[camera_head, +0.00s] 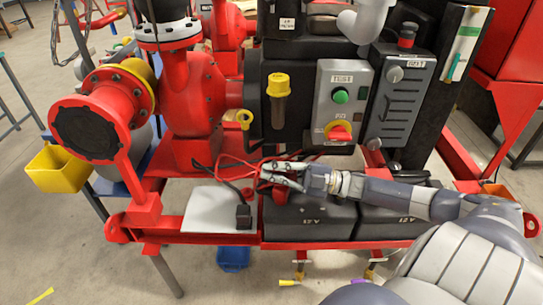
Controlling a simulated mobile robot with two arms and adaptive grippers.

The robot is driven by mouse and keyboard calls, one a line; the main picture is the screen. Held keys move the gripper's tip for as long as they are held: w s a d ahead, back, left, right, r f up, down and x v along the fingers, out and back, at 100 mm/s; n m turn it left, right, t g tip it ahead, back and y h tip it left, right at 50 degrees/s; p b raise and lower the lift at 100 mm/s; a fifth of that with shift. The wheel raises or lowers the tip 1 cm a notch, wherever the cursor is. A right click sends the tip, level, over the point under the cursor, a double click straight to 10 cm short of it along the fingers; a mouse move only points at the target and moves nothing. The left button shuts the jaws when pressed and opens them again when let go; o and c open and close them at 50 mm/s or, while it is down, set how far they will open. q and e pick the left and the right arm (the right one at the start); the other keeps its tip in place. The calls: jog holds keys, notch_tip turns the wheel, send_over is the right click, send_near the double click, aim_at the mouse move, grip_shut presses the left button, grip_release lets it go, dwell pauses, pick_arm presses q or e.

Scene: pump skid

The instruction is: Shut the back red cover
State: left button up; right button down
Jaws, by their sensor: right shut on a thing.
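Two black batteries marked 12 V, a left one (308,219) and a right one (398,222), stand side by side in the red skid frame. My right gripper (268,178) reaches in from the right over the back left corner of the left battery. Its fingers are shut on a small red cover (264,187) there, by the red cables. The fingers hide most of the cover, so I cannot tell how far it is tilted. My left gripper is not in view.
A grey plate (215,209) and a black connector (243,217) lie left of the batteries. Red and black cables (228,163) run close to the gripper. Behind stand the TEST control box (342,100) and a grey switch box (400,95). A red pump (92,125) fills the left.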

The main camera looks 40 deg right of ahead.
notch_tip(320, 180, down, 8)
jog(key=s+a+n+g+y+b, duration=0.1)
jog(key=s+n+b, duration=0.1)
jog(key=n+b, duration=0.3)
jog(key=shift+s+a+r+n+b, duration=0.15)
jog(key=shift+a+n+b, duration=0.25)
jog(key=shift+n, duration=0.8)
